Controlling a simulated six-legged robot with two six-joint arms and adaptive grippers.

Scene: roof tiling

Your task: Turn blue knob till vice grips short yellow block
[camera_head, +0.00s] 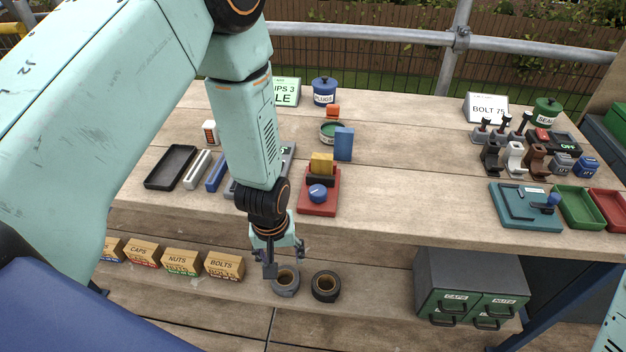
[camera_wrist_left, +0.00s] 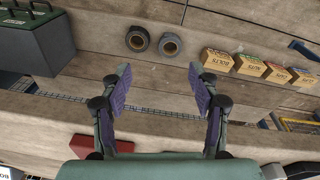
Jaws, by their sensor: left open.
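The red vice (camera_head: 319,199) stands near the front edge of the bench in the head view. Its blue knob (camera_head: 318,193) faces the front, with a pale line on it. The short yellow block (camera_head: 321,162) sits at the vice's dark jaws; I cannot tell whether they grip it. My left gripper (camera_head: 283,268) hangs in front of the bench edge, below and left of the vice, touching nothing I can see. In the left wrist view its two fingers (camera_wrist_left: 162,92) are apart with nothing between them. A red corner, likely the vice, shows in the wrist view (camera_wrist_left: 88,147). My right gripper is out of view.
A tall blue block (camera_head: 344,144) stands behind the vice. My left arm hides part of a grey item left of it. Two tape rolls (camera_head: 326,286) and cardboard boxes (camera_head: 182,262) lie on the lower shelf. The bench right of the vice is clear up to the teal device (camera_head: 520,207).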

